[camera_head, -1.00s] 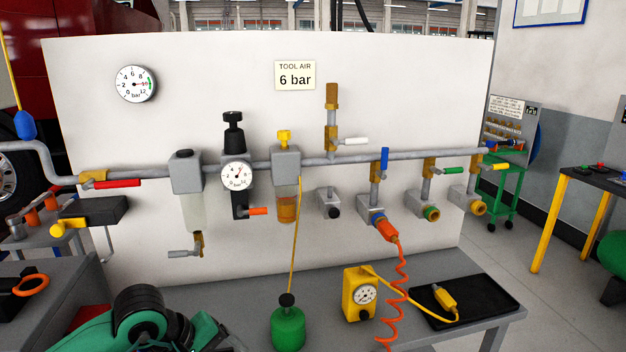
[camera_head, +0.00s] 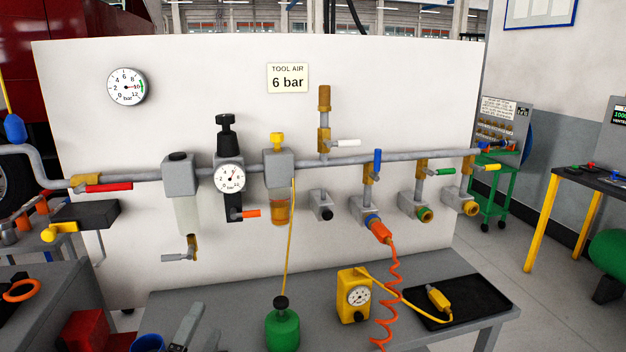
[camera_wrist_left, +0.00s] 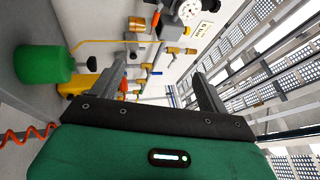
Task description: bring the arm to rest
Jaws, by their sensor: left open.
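My left gripper (camera_head: 204,322) shows only by its grey fingers at the bottom edge of the head view, in front of the bench. In the left wrist view its two fingers (camera_wrist_left: 160,88) stand well apart with nothing between them. The green gripper body (camera_wrist_left: 165,155) fills the bottom of that view. The rest of my left arm is out of the head view. My right arm and gripper do not show.
The grey bench (camera_head: 225,300) carries a green bottle (camera_head: 282,329), a yellow gauge box (camera_head: 353,297) and a black tray (camera_head: 470,300). An orange coiled hose (camera_head: 388,290) hangs to the bench. A red box (camera_head: 88,330) and blue cup (camera_head: 148,343) are lower left.

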